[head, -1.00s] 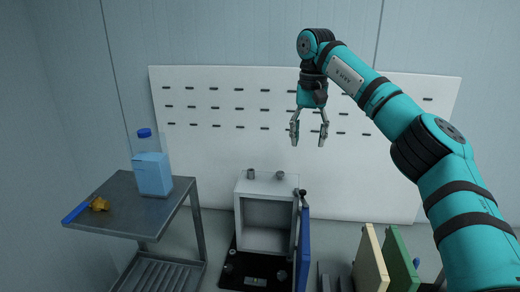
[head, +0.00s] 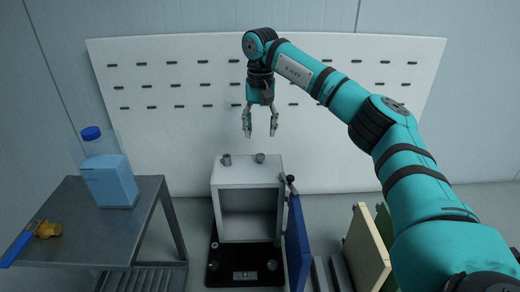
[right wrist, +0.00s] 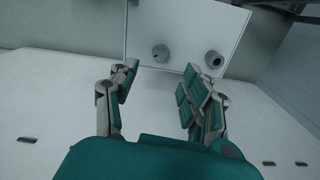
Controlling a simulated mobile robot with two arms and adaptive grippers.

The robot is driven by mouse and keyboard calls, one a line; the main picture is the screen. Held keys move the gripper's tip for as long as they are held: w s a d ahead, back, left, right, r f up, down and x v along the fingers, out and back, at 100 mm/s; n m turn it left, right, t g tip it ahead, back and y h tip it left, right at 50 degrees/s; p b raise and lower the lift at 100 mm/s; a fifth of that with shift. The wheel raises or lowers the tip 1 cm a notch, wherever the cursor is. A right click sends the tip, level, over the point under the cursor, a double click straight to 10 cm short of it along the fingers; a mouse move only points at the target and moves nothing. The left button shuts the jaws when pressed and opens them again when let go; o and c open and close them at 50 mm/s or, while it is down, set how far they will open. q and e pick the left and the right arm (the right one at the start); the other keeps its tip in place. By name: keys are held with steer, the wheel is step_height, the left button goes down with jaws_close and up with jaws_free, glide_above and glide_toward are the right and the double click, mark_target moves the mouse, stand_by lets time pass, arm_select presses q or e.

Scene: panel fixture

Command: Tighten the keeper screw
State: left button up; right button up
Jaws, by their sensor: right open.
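The fixture is a light grey box (head: 218,205) with an open front on a black base (head: 222,272). Two small grey knobs stand on its top, a left one (head: 226,160) and a right one (head: 260,158). I cannot tell which part is the keeper screw. A blue panel (head: 298,245) stands at the box's right side, by a black-knobbed post (head: 290,180). My right gripper (head: 261,132) is open and empty above the box, fingers down. In the right wrist view, both knobs (right wrist: 160,53) (right wrist: 212,60) show beyond the open fingers (right wrist: 155,100). My left gripper is out of view.
A metal cart (head: 150,215) at left carries a blue-capped bottle (head: 110,182), a yellow piece (head: 47,230) and a blue-handled item (head: 20,245). Cream (head: 367,245) and green panels stand at lower right. A slotted white board (head: 180,130) rises behind.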

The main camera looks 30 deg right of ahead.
mark_target(260, 155)
step_height(260, 155, down, 6)
steer(key=shift+f+p, duration=0.1)
steer(key=shift+p, duration=0.6)
steer(key=shift+f, duration=0.85)
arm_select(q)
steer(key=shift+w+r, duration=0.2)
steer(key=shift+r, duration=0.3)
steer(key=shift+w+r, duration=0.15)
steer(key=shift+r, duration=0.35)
arm_select(e)
steer(key=shift+c, duration=0.3)
jaws_close()
steer(key=shift+m, duration=0.3)
